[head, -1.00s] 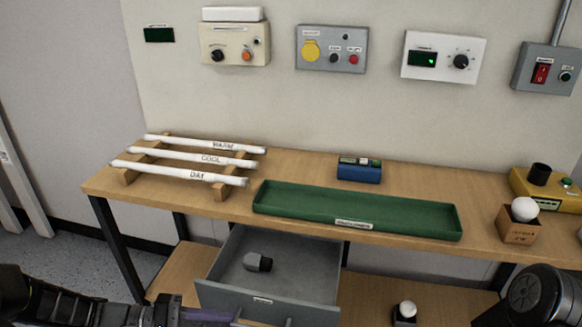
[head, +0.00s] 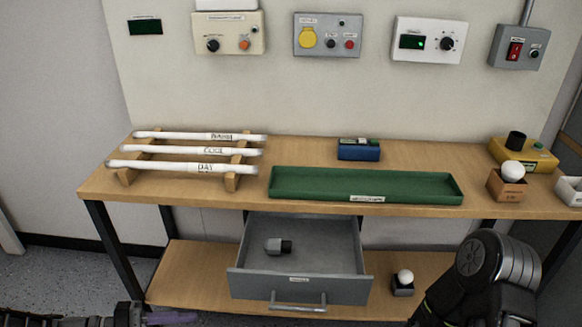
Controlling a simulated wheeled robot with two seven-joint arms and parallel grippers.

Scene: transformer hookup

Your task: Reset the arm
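My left arm shows along the bottom left edge, with its dark end and a purple part (head: 172,317) at the bottom of the head view. I cannot make out the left gripper's fingertips. My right arm shows at the bottom right as a dark rounded link, and its gripper is out of the picture. The grey drawer (head: 299,287) under the bench stands open, with a small grey and white object (head: 278,246) lying inside. The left arm's end is in front of and left of the drawer, apart from its handle (head: 298,306).
The wooden bench (head: 300,155) carries a rack of white tubes (head: 186,151), a green tray (head: 365,185), a blue box (head: 358,149), a yellow device (head: 524,155) and a bulb in a box (head: 508,182). Another bulb (head: 404,281) sits on the lower shelf. Control boxes hang on the wall.

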